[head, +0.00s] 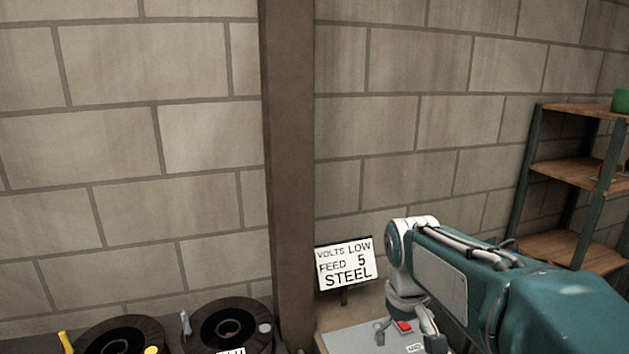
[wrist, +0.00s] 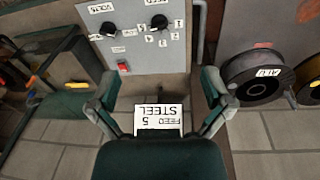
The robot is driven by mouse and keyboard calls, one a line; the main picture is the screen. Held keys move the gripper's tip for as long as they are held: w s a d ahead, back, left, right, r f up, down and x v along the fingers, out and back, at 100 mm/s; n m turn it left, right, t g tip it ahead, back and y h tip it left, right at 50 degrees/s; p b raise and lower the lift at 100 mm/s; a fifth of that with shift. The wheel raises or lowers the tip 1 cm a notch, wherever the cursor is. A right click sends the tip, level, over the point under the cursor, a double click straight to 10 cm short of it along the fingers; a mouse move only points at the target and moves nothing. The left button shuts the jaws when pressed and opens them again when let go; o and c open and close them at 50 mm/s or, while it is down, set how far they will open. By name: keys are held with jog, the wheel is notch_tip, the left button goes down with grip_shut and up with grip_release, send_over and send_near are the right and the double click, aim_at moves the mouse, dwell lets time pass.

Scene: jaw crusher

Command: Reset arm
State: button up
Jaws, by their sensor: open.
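My arm reaches in from the lower right of the head view, bent down at the wrist. My gripper (head: 405,332) points down over a grey control panel (head: 345,342). In the wrist view my gripper (wrist: 159,76) is open, its two fingers wide apart with nothing between them. The control panel (wrist: 138,58) lies beyond the fingertips, with two black knobs (wrist: 108,28) (wrist: 158,21) and a red switch (wrist: 123,68). I see no contact with the panel.
A white sign (head: 346,263) reading "VOLTS LOW, FEED 5, STEEL" stands behind the panel. Black spools (head: 230,328) (head: 120,338) sit at the lower left. A brown post (head: 287,150) rises beside the sign. A shelf rack (head: 575,174) stands at the right against the block wall.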

jog(key=s+m+t, duration=0.2)
jog(key=s+t, duration=0.2)
jog(key=s, duration=1.2)
jog(key=shift+s+d+m+t+y, duration=0.25)
jog(key=shift+s+m+t+y, duration=0.05)
jog(key=shift+s, duration=0.05)
